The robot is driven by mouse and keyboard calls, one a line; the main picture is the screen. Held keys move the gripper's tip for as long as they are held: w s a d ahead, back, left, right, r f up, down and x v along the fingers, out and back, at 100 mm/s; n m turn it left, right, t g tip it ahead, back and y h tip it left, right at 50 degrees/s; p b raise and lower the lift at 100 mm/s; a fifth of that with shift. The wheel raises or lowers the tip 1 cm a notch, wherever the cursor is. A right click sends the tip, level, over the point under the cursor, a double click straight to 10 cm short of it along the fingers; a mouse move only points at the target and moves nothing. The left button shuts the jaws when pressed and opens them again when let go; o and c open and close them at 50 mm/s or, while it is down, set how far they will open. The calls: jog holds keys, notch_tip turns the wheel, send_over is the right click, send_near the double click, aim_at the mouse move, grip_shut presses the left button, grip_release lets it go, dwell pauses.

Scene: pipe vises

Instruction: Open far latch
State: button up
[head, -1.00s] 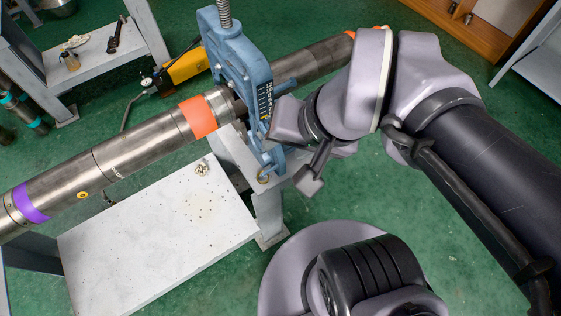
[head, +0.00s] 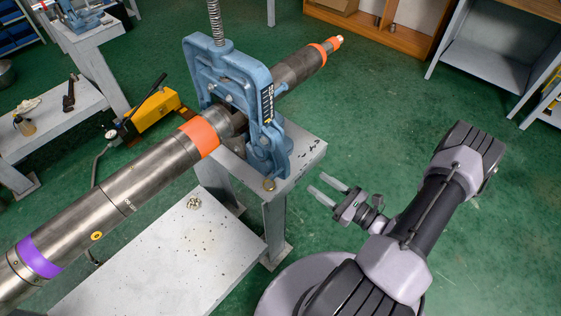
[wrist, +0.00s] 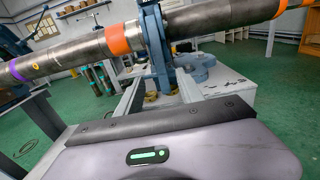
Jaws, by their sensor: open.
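A blue pipe vise (head: 232,75) stands upright on a grey stand, with a steel pipe (head: 150,165) running through it. The vise's right side has a dark scale plate (head: 267,104) and a blue lower joint (head: 268,155) by the stand top. I cannot tell which part is the far latch. My gripper (head: 320,186) is open and empty, right of the stand and apart from the vise. In the wrist view, its two grey fingers point toward the vise (wrist: 154,40), which stands beyond them with the pipe across it.
A yellow pump (head: 152,115) lies on the floor left of the vise. Another blue vise (head: 80,14) stands at the far left.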

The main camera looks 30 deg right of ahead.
aim_at(287, 162)
jog(key=b+x, duration=0.3)
jog(key=x, duration=1.1)
jog(key=shift+w+a, duration=0.2)
jog(key=shift+w, duration=0.15)
grip_shut()
jog(key=shift+f, duration=0.1)
dwell(0.3)
